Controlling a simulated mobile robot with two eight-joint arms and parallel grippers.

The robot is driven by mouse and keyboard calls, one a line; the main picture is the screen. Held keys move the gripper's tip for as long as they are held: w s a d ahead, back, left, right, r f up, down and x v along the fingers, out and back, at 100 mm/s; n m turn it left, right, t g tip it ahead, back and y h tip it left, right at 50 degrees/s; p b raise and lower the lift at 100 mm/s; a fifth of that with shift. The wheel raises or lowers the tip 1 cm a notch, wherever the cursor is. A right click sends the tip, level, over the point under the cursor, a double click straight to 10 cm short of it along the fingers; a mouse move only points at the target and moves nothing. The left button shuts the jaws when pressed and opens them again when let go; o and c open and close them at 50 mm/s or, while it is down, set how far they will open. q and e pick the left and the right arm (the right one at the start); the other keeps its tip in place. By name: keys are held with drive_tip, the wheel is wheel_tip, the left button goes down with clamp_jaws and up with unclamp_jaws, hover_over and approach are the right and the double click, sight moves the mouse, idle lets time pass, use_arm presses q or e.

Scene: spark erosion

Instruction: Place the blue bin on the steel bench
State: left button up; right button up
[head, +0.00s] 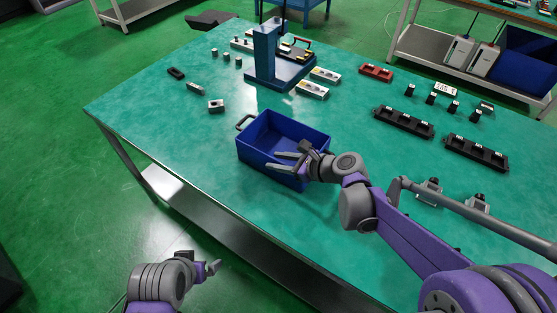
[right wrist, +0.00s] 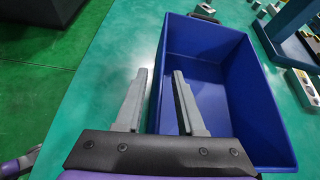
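The blue bin (head: 262,163) is an open, empty-looking box with a dark handle at its far left end. It stands upright on the green-topped bench (head: 170,130), near the front edge. My right gripper (head: 276,161) is open at the bin's near side. In the right wrist view, the fingers (right wrist: 159,71) stand apart with the bin's wall (right wrist: 160,65) between them, one outside and one over the inside. Contact with the wall cannot be told. My left gripper (head: 212,268) is low, off the bench's front edge, and its opening is unclear.
A blue press-like stand (head: 265,55) is behind the bin. Black holders (head: 403,122) and small metal parts lie to the right and back left. A shelved bench (head: 420,70) with another blue bin (head: 525,58) stands at the back right.

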drive_tip(key=shift+r, duration=0.2)
drive_tip(key=p+v, duration=0.1)
drive_tip(key=v, duration=1.1)
drive_tip(key=s+d+f+n+h, duration=0.2)
drive_tip(key=s+f+n+h, duration=0.1)
drive_tip(key=s+n, duration=0.3)
drive_tip(key=s+d+f+n+g+h, duration=0.1)
drive_tip(key=s+d+f+n+h, duration=0.1)
drive_tip(key=s+n, duration=0.4)
drive_tip(key=s+d+f+n+g+h, duration=0.1)
drive_tip(key=s+d+f+n+h, duration=0.1)
drive_tip(key=s+f+n+h, duration=0.2)
drive_tip(key=shift+s+d+f+n, duration=0.1)
drive_tip(key=shift+s+n, duration=0.4)
drive_tip(key=shift+n, duration=0.6)
drive_tip(key=shift+s+a+n, duration=0.1)
drive_tip(key=shift+s+n, duration=0.45)
drive_tip(key=shift+n, duration=0.55)
drive_tip(key=shift+s+d+f+n, duration=0.1)
drive_tip(key=shift+s+n, duration=0.4)
drive_tip(key=shift+n, duration=0.6)
drive_tip(key=shift+s+d+n+h, duration=0.2)
drive_tip(key=shift+d+n+h, duration=0.25)
drive_tip(key=shift+n, duration=0.25)
